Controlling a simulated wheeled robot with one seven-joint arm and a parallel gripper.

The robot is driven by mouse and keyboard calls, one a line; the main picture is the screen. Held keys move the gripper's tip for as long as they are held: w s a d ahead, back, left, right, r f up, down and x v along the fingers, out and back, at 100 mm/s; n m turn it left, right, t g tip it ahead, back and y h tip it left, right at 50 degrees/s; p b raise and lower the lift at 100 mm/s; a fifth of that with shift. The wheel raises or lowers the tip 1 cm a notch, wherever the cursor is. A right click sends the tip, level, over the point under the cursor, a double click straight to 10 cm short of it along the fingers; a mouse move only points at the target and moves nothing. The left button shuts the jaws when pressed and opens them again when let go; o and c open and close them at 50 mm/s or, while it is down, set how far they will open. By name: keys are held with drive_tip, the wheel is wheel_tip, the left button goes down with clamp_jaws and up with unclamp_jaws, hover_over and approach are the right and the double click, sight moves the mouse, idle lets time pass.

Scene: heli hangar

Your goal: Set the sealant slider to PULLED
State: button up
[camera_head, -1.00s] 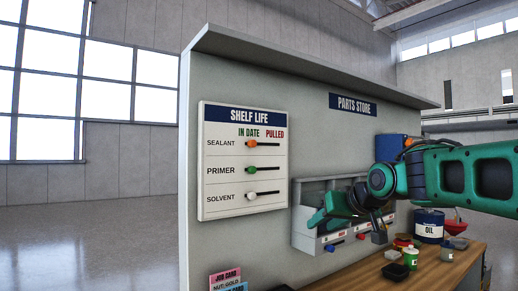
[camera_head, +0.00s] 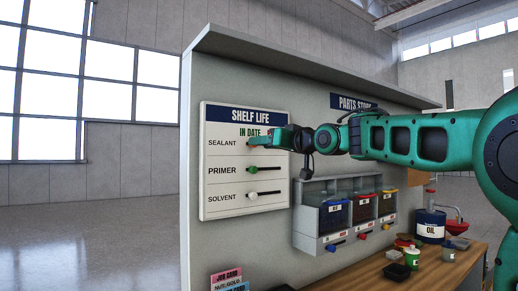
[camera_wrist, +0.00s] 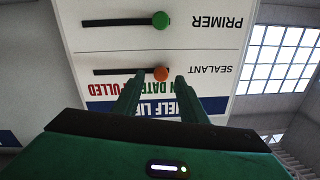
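The SHELF LIFE board (camera_head: 217,125) hangs on the grey wall, with SEALANT, PRIMER and SOLVENT rows. In the wrist view it appears upside down. The orange sealant knob (camera_wrist: 161,74) sits at the end of its dark slot (camera_wrist: 115,72) nearest the SEALANT label, the IN DATE side. My gripper (camera_wrist: 160,80) is open, with one fingertip on each side of the knob; contact is not clear. In the head view my gripper (camera_head: 270,139) covers the sealant slot and the PULLED heading.
The green primer knob (camera_head: 253,170) and white solvent knob (camera_head: 252,196) sit at the left ends of their slots below. Parts bins (camera_head: 335,215) are on the wall to the right. A wooden bench (camera_head: 365,275) with small pots and an oil drum (camera_head: 430,226) stands below.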

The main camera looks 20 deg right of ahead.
drive_tip(key=shift+x, duration=1.3)
drive_tip(key=shift+c, duration=0.4)
clamp_jaws()
